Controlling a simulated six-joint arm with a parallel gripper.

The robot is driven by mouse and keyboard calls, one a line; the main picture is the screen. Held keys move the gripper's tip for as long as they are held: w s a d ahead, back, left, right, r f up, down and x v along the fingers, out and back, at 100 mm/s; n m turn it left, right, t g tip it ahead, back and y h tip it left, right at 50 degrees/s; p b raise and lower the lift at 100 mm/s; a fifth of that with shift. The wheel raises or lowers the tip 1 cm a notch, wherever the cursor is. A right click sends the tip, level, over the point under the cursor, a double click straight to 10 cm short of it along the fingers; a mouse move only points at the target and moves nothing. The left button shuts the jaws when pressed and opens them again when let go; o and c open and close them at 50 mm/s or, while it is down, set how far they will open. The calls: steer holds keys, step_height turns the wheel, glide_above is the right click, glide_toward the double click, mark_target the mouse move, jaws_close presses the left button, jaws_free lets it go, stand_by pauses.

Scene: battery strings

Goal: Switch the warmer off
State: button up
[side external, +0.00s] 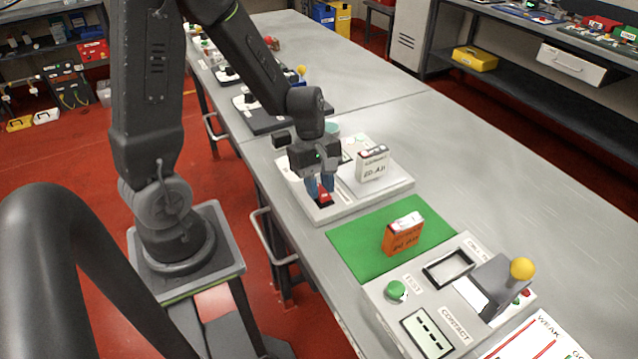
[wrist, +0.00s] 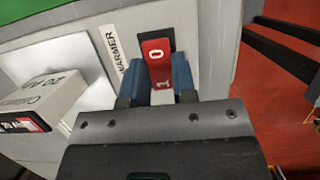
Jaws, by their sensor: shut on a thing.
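The warmer (side external: 402,187) is a light grey panel on the bench, and its "WARMER" label (wrist: 112,52) shows in the wrist view. Beside the label is a red rocker switch (wrist: 156,55) in a black frame, marked 0 at the far end and 1 at the near end. It also shows as a red patch in the side view (side external: 324,199). My gripper (side external: 318,190) points down, its blue fingertips (wrist: 162,78) shut on either side of the switch. I cannot tell which end of the rocker is pressed.
A white battery box (side external: 372,165) stands on the warmer's pale plate, close to my gripper. An orange box (side external: 402,236) stands on a green mat (side external: 352,240). A tester (side external: 470,300) with a yellow-knobbed lever (side external: 522,268) is in front. The bench's right side is clear.

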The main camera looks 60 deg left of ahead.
mark_target(321, 191)
steer(key=shift+d+y, duration=0.2)
steer(key=shift+y, duration=0.65)
steer(key=shift+d+y, duration=0.15)
steer(key=shift+y, duration=0.7)
steer(key=o, duration=0.9)
steer(key=shift+r, duration=0.1)
step_height(321, 191, up, 14)
steer(key=shift+f, duration=0.15)
